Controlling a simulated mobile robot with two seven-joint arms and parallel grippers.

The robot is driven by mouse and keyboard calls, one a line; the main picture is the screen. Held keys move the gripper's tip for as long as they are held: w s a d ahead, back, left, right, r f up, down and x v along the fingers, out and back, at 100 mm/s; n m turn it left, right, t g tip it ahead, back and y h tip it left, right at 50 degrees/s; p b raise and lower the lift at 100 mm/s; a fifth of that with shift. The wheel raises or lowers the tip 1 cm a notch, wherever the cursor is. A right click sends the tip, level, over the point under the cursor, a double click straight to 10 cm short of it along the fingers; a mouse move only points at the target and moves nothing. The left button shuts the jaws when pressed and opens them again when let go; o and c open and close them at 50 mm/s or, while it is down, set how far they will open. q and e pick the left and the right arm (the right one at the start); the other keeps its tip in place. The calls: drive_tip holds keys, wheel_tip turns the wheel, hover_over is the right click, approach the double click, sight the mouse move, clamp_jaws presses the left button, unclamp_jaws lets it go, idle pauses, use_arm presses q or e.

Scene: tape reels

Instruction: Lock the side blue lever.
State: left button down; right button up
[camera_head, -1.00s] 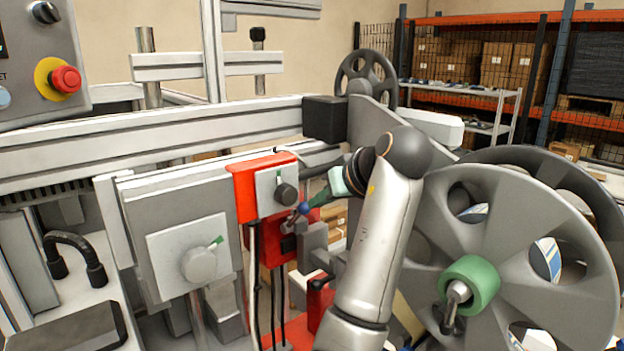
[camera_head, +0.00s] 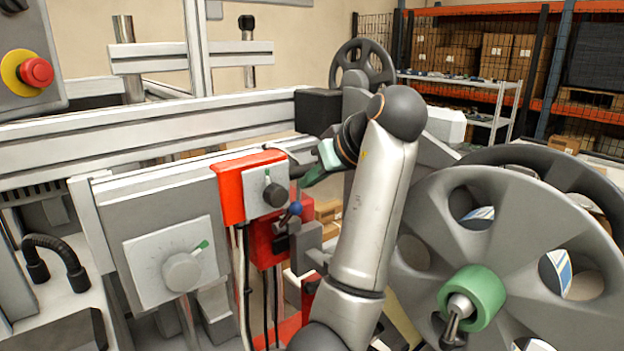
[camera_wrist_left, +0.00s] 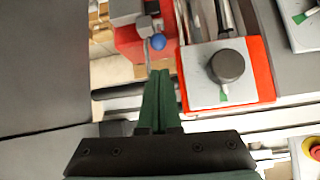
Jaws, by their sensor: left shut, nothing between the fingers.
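The side blue lever shows in the head view as a short metal arm with a blue ball knob (camera_head: 295,208), on a lower red block (camera_head: 264,240). The knob also shows near the top of the left wrist view (camera_wrist_left: 158,42). My left gripper (camera_head: 301,185), with green fingers, is just above the knob in the head view. In the left wrist view its fingers (camera_wrist_left: 161,74) are shut and empty, with a visible gap between the tips and the knob. My right gripper is not in view.
A red box with a black dial (camera_head: 274,194) is beside the lever. A larger grey dial plate (camera_head: 182,270) is further left. Large grey reels (camera_head: 530,250) with a green hub fill the right. A black block (camera_head: 318,111) is behind my arm.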

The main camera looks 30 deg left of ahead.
use_arm(q)
hover_over(288, 217)
drive_tip(key=d, duration=0.2)
drive_tip(key=f, duration=0.4)
drive_tip(key=shift+w+a+f, duration=0.1)
drive_tip(key=shift+a+f, duration=0.1)
drive_tip(key=shift+f, duration=0.1)
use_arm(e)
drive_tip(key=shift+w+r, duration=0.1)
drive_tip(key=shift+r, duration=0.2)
